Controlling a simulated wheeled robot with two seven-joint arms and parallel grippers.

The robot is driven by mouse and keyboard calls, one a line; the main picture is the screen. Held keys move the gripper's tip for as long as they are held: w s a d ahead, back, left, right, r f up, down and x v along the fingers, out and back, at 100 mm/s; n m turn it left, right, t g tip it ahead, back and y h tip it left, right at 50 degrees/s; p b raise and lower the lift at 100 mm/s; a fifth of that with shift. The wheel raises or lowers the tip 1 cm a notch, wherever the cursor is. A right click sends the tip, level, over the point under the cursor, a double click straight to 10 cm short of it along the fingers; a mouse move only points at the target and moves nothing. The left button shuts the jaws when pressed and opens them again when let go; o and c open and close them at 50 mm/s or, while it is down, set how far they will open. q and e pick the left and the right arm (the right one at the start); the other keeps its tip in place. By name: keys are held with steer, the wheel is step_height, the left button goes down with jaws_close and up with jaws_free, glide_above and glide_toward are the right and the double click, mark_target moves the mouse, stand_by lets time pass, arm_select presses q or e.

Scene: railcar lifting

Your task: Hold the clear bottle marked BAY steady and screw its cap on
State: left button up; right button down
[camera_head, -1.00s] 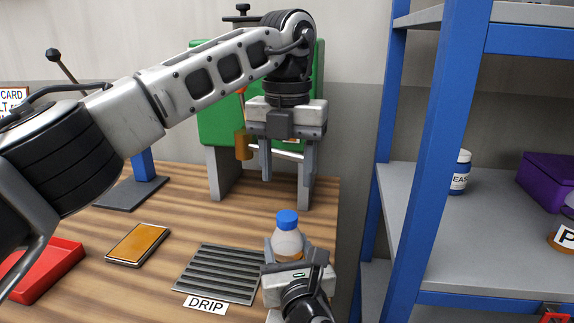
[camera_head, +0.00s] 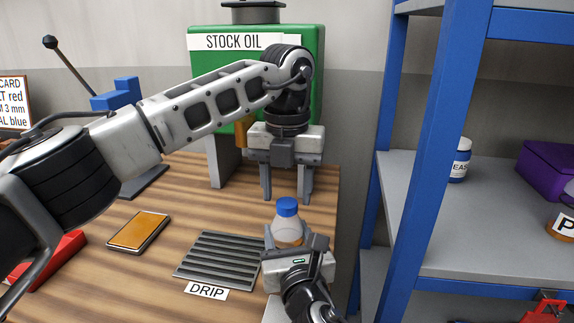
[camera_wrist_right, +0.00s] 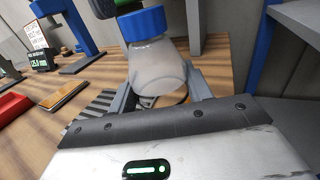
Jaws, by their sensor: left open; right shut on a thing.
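The clear bottle (camera_head: 285,228) stands upright with a blue cap (camera_head: 287,206) on its top. In the right wrist view the bottle (camera_wrist_right: 157,68) shows close up, its blue cap (camera_wrist_right: 143,23) on its neck; how tightly it sits cannot be told. No BAY marking shows. My right gripper (camera_head: 293,243) is shut on the bottle's lower body, which its fingers partly hide. My left gripper (camera_head: 285,196) is open and points down, its fingertips about level with the cap top in the head view and to either side of it. No left finger clearly shows around the cap in the wrist view.
A ribbed drip tray (camera_head: 222,258) lies left of the bottle, with an orange pad (camera_head: 138,232) farther left. The green STOCK OIL tank (camera_head: 205,65) stands behind. A blue-framed shelf (camera_head: 425,170) rises close on the right.

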arm_select(q)
steer(key=shift+f, duration=0.9)
steer(key=shift+c, duration=0.3)
steer(key=c, duration=0.9)
steer(key=m, duration=0.8)
steer(key=shift+m, duration=0.3)
steer(key=o, duration=1.1)
steer(key=shift+o, duration=0.2)
steer(key=shift+r, duration=0.15)
step_height(320, 180, up, 12)
